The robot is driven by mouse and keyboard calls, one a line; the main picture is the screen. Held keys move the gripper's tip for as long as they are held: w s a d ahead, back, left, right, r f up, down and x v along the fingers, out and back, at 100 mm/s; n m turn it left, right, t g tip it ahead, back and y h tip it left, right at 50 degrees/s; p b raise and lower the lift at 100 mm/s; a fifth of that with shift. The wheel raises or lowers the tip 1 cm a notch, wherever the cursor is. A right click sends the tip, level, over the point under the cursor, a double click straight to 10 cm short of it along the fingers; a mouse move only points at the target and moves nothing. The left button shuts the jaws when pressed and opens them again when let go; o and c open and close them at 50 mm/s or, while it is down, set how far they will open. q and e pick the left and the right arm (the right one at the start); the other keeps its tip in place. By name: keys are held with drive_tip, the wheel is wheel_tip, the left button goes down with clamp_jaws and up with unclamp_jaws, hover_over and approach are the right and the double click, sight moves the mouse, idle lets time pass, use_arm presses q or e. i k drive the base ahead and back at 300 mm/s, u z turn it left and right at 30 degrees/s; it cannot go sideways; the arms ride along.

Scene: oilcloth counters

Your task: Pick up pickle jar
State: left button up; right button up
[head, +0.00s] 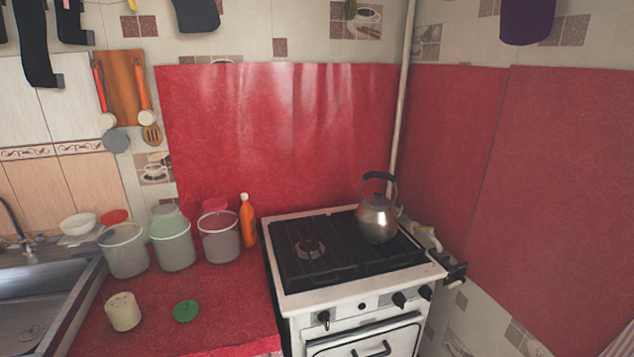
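I cannot make out a jar that clearly holds pickles. Several translucent containers stand at the back of the red counter: a whitish one (125,253) at the left, a greenish one (172,247) in the middle and a greyish-pink one (219,240) at the right. Their contents are not clear. A short cream cylinder (123,314) stands nearer the front, and a flat green disc (186,311) lies to its right. Neither of my grippers shows in the head view.
An orange bottle (248,222) stands between the containers and the white stove (355,270). A metal kettle (378,217) sits on the stove. A sink (38,295) and a white bowl (78,224) are at left. The red counter (235,310) is bare at front right.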

sight(121, 306)
drive_tip(key=u, duration=3.3)
drive_tip(key=i, duration=1.7)
drive_tip(key=z, duration=2)
